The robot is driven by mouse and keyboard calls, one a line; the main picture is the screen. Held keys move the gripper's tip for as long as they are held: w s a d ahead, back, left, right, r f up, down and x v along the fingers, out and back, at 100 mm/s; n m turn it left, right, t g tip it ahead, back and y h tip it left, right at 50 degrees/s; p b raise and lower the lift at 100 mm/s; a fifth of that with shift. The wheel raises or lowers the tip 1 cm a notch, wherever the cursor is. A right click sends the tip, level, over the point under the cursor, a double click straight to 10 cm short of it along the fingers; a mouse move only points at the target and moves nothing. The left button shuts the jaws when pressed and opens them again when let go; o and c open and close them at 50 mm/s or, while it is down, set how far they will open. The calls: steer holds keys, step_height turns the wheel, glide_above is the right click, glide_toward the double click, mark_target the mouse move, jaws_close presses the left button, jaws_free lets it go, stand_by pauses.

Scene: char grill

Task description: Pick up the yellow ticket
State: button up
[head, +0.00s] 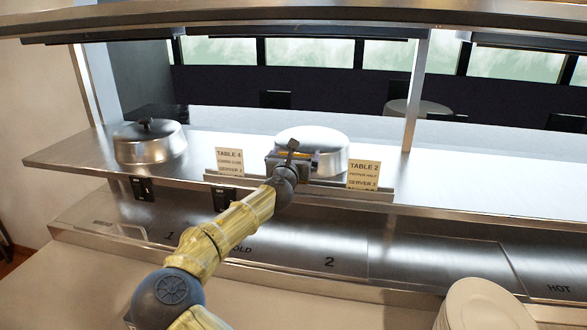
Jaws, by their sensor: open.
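Two pale cream-yellow paper tickets stand upright in a metal rail along the front of the pass shelf. One reads TABLE 4 (229,161) and is left of my gripper; the other reads TABLE 2 (364,174) and is to its right. Both look much the same colour, so I cannot tell which is the yellow one. My gripper (300,155) is open at the rail between the two tickets, apart from both. Its fingers are small and partly hidden behind its own body. A thin yellow-orange strip shows at the gripper; I cannot tell what it is.
A domed metal lid (149,142) stands on the steel shelf (464,170) at left. Another lid (325,138) stands just behind my gripper. A post (416,90) rises at right. White plates (482,305) are stacked at lower right. The shelf's right side is clear.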

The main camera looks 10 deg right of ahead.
steer(key=shift+s, duration=0.15)
steer(key=c, duration=1)
steer(key=shift+r, duration=0.15)
step_height(320, 180, up, 10)
steer(key=b, duration=0.1)
steer(key=shift+b, duration=0.4)
